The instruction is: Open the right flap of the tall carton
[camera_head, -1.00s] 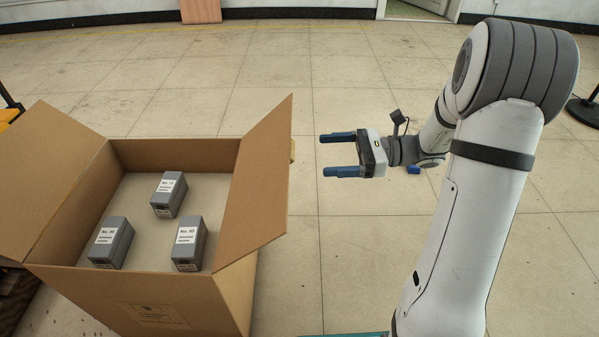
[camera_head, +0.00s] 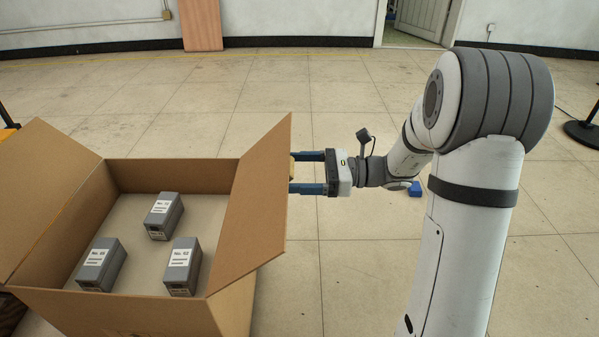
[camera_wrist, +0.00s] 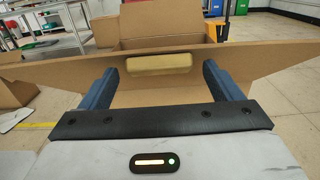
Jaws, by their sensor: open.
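The tall carton (camera_head: 130,312) stands open at the left of the head view. Its right flap (camera_head: 258,205) rises from the right edge and leans outward. In the wrist view the flap (camera_wrist: 165,97) spans the picture, with a tan block-shaped handle (camera_wrist: 159,63) on its outer face. My gripper (camera_head: 292,172) is open, at the right of the flap, with its blue fingers pointing at it. In the wrist view the handle lies ahead, between the two fingers in the picture. I cannot tell whether the fingertips touch the flap; in the head view its edge hides them.
Several grey labelled boxes (camera_head: 180,267) stand inside the carton. The left flap (camera_head: 45,195) is folded outward. A dark-based post (camera_head: 588,130) stands at the far right. The floor right of the carton is clear.

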